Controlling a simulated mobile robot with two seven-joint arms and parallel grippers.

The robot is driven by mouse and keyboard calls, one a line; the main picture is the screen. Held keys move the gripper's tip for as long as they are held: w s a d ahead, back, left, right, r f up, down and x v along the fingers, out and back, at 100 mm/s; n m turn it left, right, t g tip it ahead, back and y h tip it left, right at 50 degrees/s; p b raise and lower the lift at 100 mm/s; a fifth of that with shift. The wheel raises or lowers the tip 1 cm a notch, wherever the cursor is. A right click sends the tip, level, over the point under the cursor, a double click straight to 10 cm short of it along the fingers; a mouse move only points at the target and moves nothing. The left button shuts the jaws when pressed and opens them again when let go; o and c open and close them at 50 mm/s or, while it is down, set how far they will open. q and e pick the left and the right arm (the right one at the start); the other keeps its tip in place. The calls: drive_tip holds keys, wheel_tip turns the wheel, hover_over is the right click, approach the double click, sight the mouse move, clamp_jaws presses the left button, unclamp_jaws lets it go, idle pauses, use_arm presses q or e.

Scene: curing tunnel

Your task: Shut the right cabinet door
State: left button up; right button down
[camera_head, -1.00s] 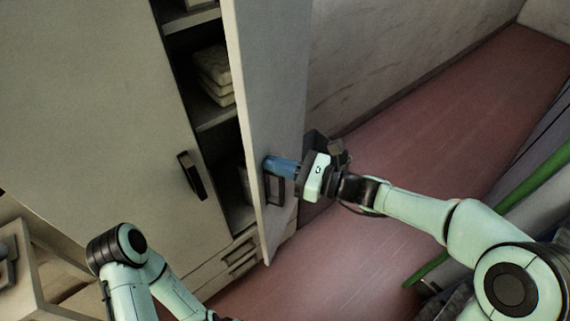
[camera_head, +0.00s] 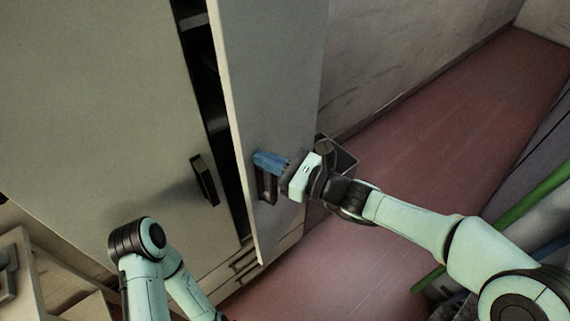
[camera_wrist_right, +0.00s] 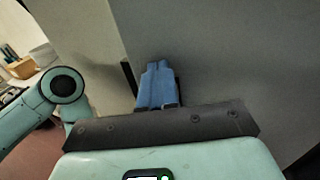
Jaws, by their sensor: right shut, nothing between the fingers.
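The right cabinet door (camera_head: 275,90) stands partly open, with a narrow dark gap between it and the left door. Its dark handle (camera_head: 266,187) is on the outer face near the free edge. My right gripper (camera_head: 268,161) is shut and empty, its blue fingers at the door's outer face by the top of the handle. In the right wrist view the fingers (camera_wrist_right: 156,85) are together in front of the grey door (camera_wrist_right: 220,60), partly hiding the handle. Whether they press on the door is hard to tell. My left arm shows at the lower left; its gripper is out of view.
The left cabinet door (camera_head: 110,110) is shut, with a black handle (camera_head: 204,180). Drawers (camera_head: 240,265) lie below. An open drawer unit (camera_head: 50,275) is at the lower left.

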drive_tip(key=w+x, duration=0.1)
drive_tip(key=x, duration=0.8)
drive_tip(key=shift+w, duration=0.2)
drive_tip(key=shift+a+r, duration=0.15)
drive_tip(key=shift+r, duration=0.1)
